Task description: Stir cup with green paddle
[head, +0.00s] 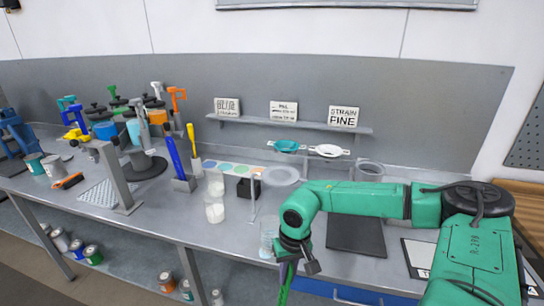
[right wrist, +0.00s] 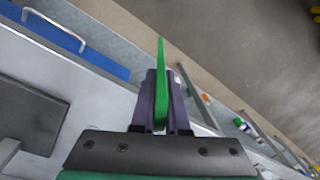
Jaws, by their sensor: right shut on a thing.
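My right gripper (head: 287,264) is shut on the green paddle (head: 286,284). The paddle hangs down past the table's front edge in the head view. In the right wrist view the green paddle (right wrist: 161,75) stands between the two dark fingers (right wrist: 160,103). A clear cup (head: 267,240) stands near the table's front edge, just left of the gripper; the paddle is outside it. Two more clear cups with whitish contents, one in front (head: 214,212) and one behind (head: 216,186), stand further left. Which cup is meant cannot be told. My left gripper is out of view.
A blue paddle (head: 174,157) and a yellow one (head: 192,138) stand in holders to the left. A thin white stand (head: 253,205) is behind the clear cup. A dark mat (head: 356,236) lies under my right arm. A shelf (head: 290,124) with signs is at the back.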

